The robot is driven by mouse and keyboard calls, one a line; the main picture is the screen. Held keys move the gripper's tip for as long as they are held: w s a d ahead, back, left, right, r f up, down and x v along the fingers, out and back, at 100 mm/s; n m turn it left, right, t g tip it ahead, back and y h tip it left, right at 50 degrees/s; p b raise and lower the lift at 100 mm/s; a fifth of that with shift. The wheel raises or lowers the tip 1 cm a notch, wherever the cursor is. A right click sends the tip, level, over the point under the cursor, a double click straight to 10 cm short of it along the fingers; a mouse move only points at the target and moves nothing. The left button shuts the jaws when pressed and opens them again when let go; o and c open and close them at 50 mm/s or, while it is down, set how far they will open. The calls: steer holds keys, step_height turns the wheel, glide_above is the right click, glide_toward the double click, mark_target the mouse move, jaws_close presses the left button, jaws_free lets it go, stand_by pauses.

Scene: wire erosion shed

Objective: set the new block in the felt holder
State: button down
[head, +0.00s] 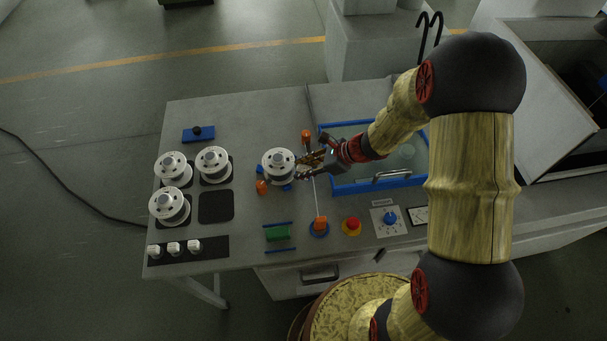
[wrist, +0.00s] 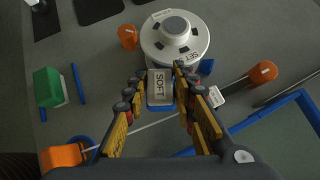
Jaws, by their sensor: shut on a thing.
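My gripper (wrist: 160,76) is shut on a small block (wrist: 159,88) with a pale top lettered "SOFT" and blue along its lower edge. In the head view my gripper (head: 305,166) is beside the white spool, on its right, and hides the block. I cannot tell from these views whether the block is held clear or touches something below. No part can be surely named the felt holder. A green block (wrist: 48,87) sits between two blue bars at left in the wrist view; the green block also shows in the head view (head: 277,233).
The lettered white spool (wrist: 175,38) is just beyond the fingertips. A thin wire runs by an orange post (wrist: 263,72) and an orange part (wrist: 62,156). A blue-rimmed tank (head: 376,186) is at right. More spools (head: 171,166) stand at left; a red button (head: 352,224) is in front.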

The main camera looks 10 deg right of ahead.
mark_target(305, 168)
step_height(305, 168, up, 5)
steer(key=shift+f+p, duration=0.1)
steer(key=shift+p, duration=0.25)
steer(key=shift+w+d+f+m, duration=0.1)
steer(key=shift+d+f+m, duration=0.05)
steer(key=shift+d+m, duration=0.2)
steer(key=w+d+m+t+h+b, duration=0.1)
steer(key=w+d+m+b, duration=0.1)
steer(key=w+d+m, duration=0.1)
steer(key=w+d+m+t+h+b, duration=0.2)
steer(key=d+m, duration=0.1)
steer(key=w+d+m+t+h+b, duration=0.2)
steer(key=w+d+m, duration=0.1)
steer(key=d, duration=0.1)
steer(key=shift+w+r+b, duration=0.3)
steer(key=shift+w+b, duration=0.05)
steer(key=shift+b, duration=0.05)
steer(key=w+r+b, duration=0.1)
steer(key=b, duration=0.2)
steer(key=shift+d+m+h, duration=0.15)
steer(key=shift+m+h, duration=0.1)
steer(key=shift+h, duration=0.05)
steer(key=shift+b, duration=0.3)
